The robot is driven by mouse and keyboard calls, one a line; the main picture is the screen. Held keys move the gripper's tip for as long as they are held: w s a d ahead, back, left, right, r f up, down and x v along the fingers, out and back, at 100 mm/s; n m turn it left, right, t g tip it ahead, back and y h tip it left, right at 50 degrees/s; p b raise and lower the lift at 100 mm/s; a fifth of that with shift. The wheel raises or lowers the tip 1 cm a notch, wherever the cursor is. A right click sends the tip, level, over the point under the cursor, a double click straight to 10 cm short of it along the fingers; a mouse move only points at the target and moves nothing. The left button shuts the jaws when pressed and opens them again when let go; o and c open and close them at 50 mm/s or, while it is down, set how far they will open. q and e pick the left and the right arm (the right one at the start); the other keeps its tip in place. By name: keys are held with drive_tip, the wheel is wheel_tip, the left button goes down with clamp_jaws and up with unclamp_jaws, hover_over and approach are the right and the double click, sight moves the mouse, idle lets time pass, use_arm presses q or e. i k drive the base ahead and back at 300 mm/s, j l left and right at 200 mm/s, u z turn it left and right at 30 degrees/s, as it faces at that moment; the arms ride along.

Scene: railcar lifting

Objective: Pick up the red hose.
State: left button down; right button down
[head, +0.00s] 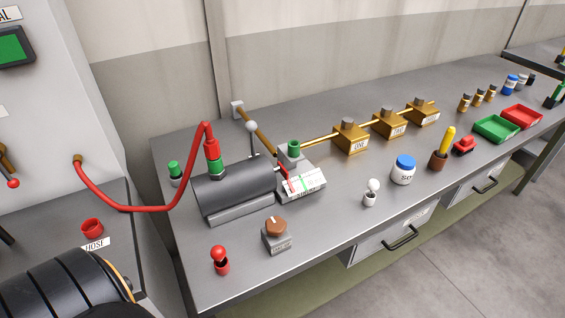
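The red hose (150,208) runs from a brass fitting (77,158) on the grey cabinet, sags, then rises in a loop to a red end piece (211,147). This end piece stands upright on a green fitting (216,169) on top of a dark grey cylinder (235,188). A red cup-like holder (92,228) sits at the left behind a label (95,245) reading "HOSE"; no hose end shows in it. Neither of my grippers is in view.
A brown knob (276,229) and a red-topped item (219,260) stand in front of the cylinder. A lever (252,127) and a green-topped valve block (294,152) stand beside it. Several brass boxes (351,137) line the back.

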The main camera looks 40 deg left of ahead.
sight(211, 145)
drive_tip(key=u, duration=1.55)
